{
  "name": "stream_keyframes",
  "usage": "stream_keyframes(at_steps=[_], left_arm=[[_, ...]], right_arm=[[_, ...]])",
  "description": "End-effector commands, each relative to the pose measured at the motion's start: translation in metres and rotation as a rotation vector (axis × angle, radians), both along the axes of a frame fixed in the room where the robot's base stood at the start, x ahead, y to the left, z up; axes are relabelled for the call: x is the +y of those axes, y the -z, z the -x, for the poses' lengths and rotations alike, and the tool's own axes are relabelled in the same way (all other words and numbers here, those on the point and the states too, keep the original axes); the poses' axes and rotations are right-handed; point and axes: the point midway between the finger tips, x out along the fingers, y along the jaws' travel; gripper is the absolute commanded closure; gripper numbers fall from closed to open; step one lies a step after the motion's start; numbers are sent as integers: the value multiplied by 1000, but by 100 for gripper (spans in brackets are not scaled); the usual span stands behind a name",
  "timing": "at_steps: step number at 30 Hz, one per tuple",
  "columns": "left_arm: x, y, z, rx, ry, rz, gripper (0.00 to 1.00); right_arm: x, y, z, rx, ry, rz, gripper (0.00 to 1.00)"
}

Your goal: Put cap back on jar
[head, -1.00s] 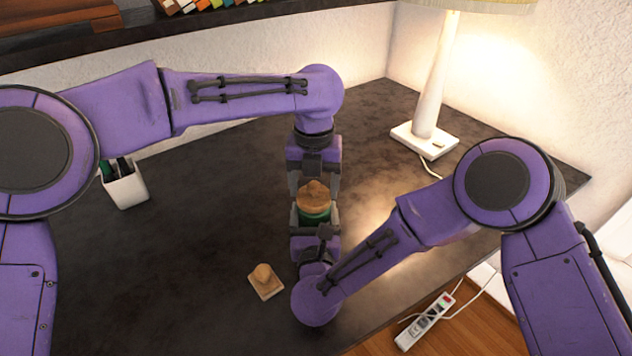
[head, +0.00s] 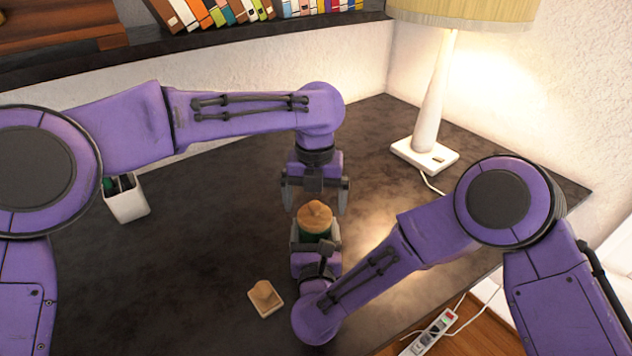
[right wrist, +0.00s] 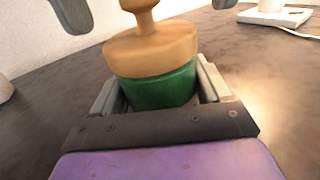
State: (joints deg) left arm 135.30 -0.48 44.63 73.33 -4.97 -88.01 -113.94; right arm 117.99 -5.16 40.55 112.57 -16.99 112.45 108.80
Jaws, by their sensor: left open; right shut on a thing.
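The green jar (right wrist: 160,88) stands upright between the fingers of my right gripper (head: 316,240), which is shut on it. The tan wooden cap with a knob (head: 315,217) sits on top of the jar; in the right wrist view the cap (right wrist: 150,52) meets the green body all round its visible side, slightly tilted in the picture. My left gripper (head: 315,193) is open and empty just behind the jar, apart from the cap. Its two fingertips show at the top edge of the right wrist view.
A white pen cup (head: 127,203) stands at the left, a lamp (head: 425,150) at the back right. A power strip (head: 430,335) lies beyond the table's front right edge.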

Motion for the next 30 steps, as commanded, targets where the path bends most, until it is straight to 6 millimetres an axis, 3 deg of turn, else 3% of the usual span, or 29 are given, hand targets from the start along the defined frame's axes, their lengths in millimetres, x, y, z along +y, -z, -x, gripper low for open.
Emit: stream_keyframes(at_steps=[12, 18, 26, 27, 28, 30], left_arm=[[-1, -90, -2, -2, -1, 2, 0], [0, -107, -2, 0, 0, 1, 0], [0, -108, -2, 0, 0, 1, 0], [0, -108, -2, 0, -1, 1, 0], [0, -108, -2, 0, -1, 1, 0], [0, -108, -2, 0, -1, 1, 0]], right_arm=[[0, 0, 0, 0, 0, 0, 78], [0, 0, 0, 0, 0, 0, 78], [0, 0, 0, 0, 0, 0, 78], [0, 0, 0, 0, 0, 0, 10], [0, 0, 0, 0, 0, 0, 0], [0, 0, 0, 0, 0, 0, 0]])
